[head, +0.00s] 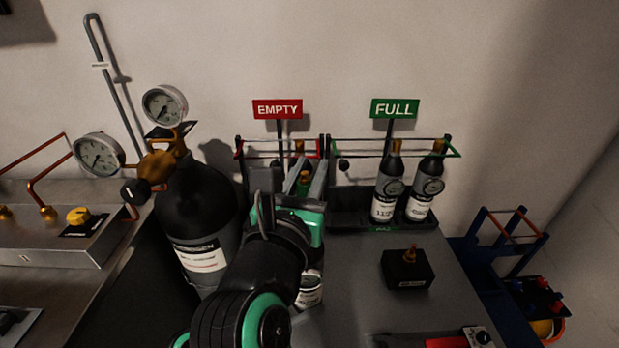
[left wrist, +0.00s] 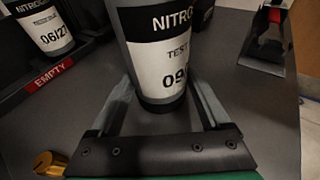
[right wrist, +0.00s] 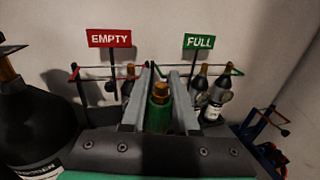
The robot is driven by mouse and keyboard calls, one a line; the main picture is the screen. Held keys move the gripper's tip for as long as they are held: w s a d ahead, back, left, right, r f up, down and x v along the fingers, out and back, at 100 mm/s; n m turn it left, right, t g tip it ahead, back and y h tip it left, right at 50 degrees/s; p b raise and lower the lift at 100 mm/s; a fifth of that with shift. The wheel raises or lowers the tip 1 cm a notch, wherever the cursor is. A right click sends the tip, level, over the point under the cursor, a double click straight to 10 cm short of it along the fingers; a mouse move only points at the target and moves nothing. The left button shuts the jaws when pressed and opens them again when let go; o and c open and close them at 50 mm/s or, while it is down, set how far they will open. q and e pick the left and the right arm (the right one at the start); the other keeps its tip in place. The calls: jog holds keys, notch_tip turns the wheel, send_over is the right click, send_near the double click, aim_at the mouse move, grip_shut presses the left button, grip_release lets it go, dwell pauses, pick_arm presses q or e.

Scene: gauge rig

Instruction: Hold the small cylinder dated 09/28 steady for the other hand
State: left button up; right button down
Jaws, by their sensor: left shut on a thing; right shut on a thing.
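The small cylinder (left wrist: 160,70) has a white label with a black nitrogen band. In the left wrist view its date starts with 09; the rest curves out of sight. My left gripper (left wrist: 160,84) is shut on its body, a finger on each side. In the head view a white label (head: 312,285) shows partly behind my dark arm; the left jaws are hidden there. My right gripper (right wrist: 160,78) is shut on a green part with a brass top (right wrist: 160,95), apparently the cylinder's upper end. The right fingers also show in the head view (head: 304,180).
A large black nitrogen cylinder (head: 196,215) with gauges stands left. Behind are the EMPTY rack, holding a 06/27 cylinder (left wrist: 42,25), and the FULL rack with two cylinders (head: 387,185). A black block with a brass fitting (head: 407,270) sits right. The bench between is partly clear.

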pick_arm(q)
jog(key=shift+f, duration=0.15)
pick_arm(e)
jog(key=shift+r, duration=0.4)
pick_arm(q)
jog(key=o, duration=1.5)
jog(key=shift+s, duration=0.1)
jog(key=shift+s+a, duration=0.1)
jog(key=shift+a, duration=0.1)
jog(key=v, duration=1.1)
jog(key=shift+s+a+r, duration=0.1)
jog(key=shift+s+r, duration=0.15)
